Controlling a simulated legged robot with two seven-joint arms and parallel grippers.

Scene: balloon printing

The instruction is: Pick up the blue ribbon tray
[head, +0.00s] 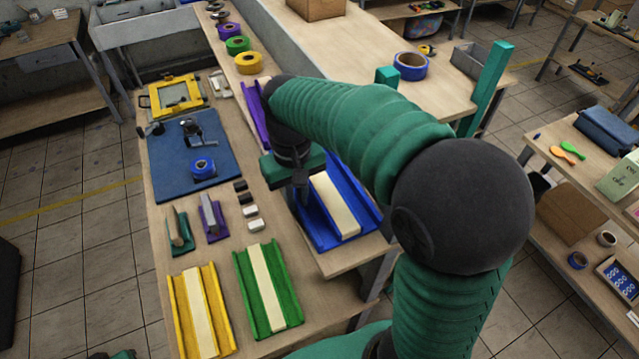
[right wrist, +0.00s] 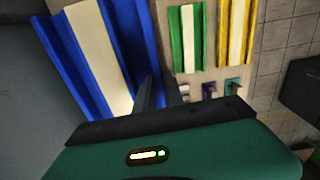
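The blue ribbon tray (head: 370,211) lies on the wooden table, with a cream strip along its middle. My right arm crosses above and hides its far part. My right gripper (head: 303,197) points down at the tray's left side. In the right wrist view the dark fingers (right wrist: 155,92) are close together beside the blue tray (right wrist: 134,45), near its side wall. I cannot tell whether they touch or grip the wall. A dark green and black piece at the bottom left edge of the head view may be my left gripper; its fingers are not clear.
A green tray (head: 245,279) and a yellow tray (head: 182,318) lie at the table's near end. A purple tray (head: 254,112) is partly behind my arm. Small black and white blocks sit left of the blue tray. A blue mat (head: 218,150) lies farther left.

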